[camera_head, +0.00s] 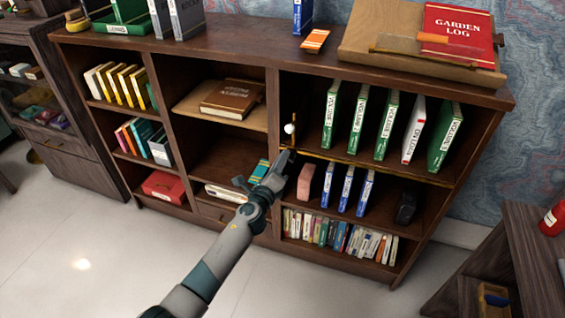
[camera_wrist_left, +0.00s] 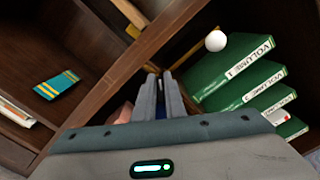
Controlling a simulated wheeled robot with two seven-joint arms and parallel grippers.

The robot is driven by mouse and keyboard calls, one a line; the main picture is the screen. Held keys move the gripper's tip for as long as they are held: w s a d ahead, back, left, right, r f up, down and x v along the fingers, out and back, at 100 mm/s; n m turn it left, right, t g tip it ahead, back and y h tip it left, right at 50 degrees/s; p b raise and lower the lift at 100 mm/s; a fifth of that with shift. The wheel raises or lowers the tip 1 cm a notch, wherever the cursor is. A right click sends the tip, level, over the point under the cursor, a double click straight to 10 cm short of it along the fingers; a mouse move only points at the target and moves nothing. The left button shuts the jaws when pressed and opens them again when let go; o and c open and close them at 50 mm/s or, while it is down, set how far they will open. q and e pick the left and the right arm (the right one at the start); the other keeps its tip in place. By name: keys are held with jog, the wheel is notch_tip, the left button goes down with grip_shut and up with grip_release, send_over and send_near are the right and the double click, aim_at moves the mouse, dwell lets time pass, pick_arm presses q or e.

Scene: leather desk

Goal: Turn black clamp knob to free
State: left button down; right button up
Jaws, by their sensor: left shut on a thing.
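My left gripper (camera_head: 284,162) reaches the upright between the middle and right bays of the bookcase. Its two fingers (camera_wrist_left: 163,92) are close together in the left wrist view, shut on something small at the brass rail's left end. That appears to be the black clamp knob, which the fingertips hide; I cannot make out its turn. The brass rail (camera_head: 370,170) runs along the shelf front below the green volumes. A white ball (camera_head: 289,128) on an upright brass rod is just above the gripper, and it also shows in the left wrist view (camera_wrist_left: 215,41). My right gripper is not in view.
Green volumes (camera_head: 359,124) and one white volume (camera_head: 413,130) lean right of the gripper. Blue books (camera_head: 346,188) and a pink block (camera_head: 306,182) stand below. The wooden upright (camera_head: 272,110) is close on the left. The floor in front is clear.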

pick_arm(q)
jog(key=shift+a+f+n+b, duration=0.1)
jog(key=shift+f+n+b, duration=0.1)
jog(key=shift+n, duration=0.8)
jog(key=shift+f+n+b, duration=0.15)
jog(key=shift+n, duration=0.85)
jog(key=shift+a+f+n+b, duration=0.1)
jog(key=shift+f+n+b, duration=0.1)
jog(key=shift+n, duration=0.8)
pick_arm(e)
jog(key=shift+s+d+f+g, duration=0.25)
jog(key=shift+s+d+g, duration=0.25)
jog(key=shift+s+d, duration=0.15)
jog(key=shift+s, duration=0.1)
pick_arm(q)
jog(key=c, duration=1.8)
grip_release()
jog(key=shift+s, duration=0.1)
